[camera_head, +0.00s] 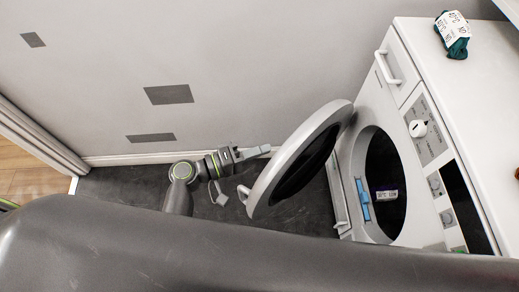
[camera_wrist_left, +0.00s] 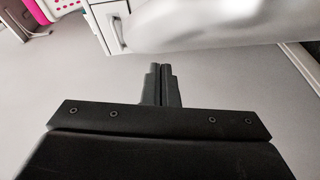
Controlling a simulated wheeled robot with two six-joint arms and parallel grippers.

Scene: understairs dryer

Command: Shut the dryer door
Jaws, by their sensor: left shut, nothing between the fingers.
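The dryer (camera_head: 405,150) is white and stands at the right in the head view. Its round door (camera_head: 308,150) has a grey-white rim and dark glass and stands open, swung out to the left of the dark drum opening (camera_head: 385,185). My left gripper (camera_head: 265,151) is shut and empty, at the outer left side of the door, its tips close to the rim; I cannot tell whether they touch. In the left wrist view the shut fingers (camera_wrist_left: 161,85) point at a pale wall, with a blurred white shape (camera_wrist_left: 195,22), probably the door, above. My right gripper is out of view.
A dark green bundle with a white label (camera_head: 453,35) lies on the dryer top. A blue piece (camera_head: 363,199) sits at the opening's rim. The grey wall (camera_head: 210,50) is behind. Dark floor (camera_head: 125,187) is free left of my arm.

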